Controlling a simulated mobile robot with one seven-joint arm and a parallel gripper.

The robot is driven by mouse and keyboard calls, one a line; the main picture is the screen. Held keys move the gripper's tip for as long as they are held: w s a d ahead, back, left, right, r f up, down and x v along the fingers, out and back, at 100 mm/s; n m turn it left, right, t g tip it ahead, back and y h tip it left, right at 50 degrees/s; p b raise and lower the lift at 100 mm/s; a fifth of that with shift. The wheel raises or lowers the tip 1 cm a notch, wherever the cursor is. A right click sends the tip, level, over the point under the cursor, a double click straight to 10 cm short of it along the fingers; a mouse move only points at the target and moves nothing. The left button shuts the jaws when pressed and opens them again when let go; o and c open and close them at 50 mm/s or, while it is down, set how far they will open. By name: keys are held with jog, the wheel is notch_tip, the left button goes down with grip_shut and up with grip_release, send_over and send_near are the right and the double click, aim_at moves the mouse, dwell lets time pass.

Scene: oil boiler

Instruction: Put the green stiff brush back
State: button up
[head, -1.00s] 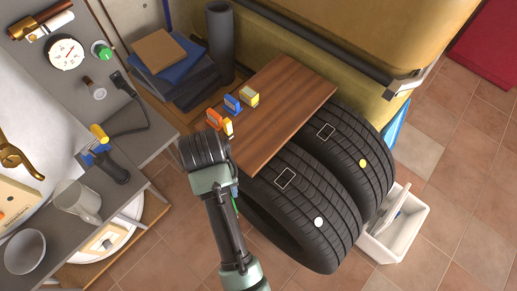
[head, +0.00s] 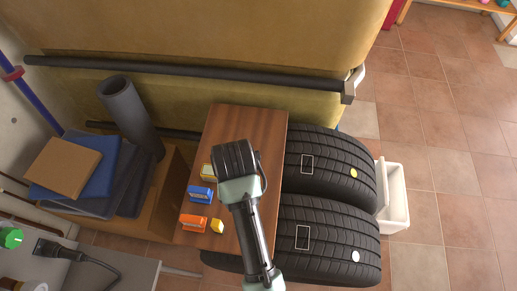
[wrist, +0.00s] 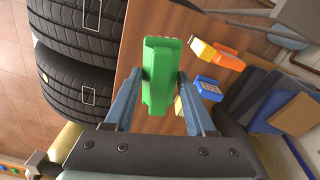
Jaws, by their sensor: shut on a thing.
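The green stiff brush (wrist: 158,75) is between the two fingers of my gripper (wrist: 163,80) in the wrist view. The gripper is shut on it, and the brush points away from the wrist. The height of the brush above the board cannot be told.
An orange item (head: 193,223), a blue item (head: 200,194) and small yellow pieces (head: 217,226) stand at the board's left side. Two black tyres (head: 335,225) are at its right. A grey tube (head: 130,115) and stacked books (head: 85,175) are farther left. The board's right strip is clear.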

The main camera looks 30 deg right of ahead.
jog(key=shift+s+d+f+m+b, duration=0.25)
jog(key=shift+d+f+m, duration=0.25)
jog(key=shift+f, duration=1.5)
jog(key=shift+s+d+f+m+b, duration=0.3)
jog(key=shift+d+f, duration=0.45)
jog(key=shift+f, duration=1.2)
jog(key=shift+s+d+f+m+b, duration=0.25)
jog(key=shift+d+f+m, duration=0.25)
jog(key=shift+f, duration=1.5)
jog(key=shift+d+f, duration=0.1)
jog(key=o, duration=1.2)
notch_tip(320, 180, up, 12)
jog(key=shift+r+p, duration=0.15)
jog(key=shift+p, duration=0.35)
jog(key=shift+w, duration=0.1)
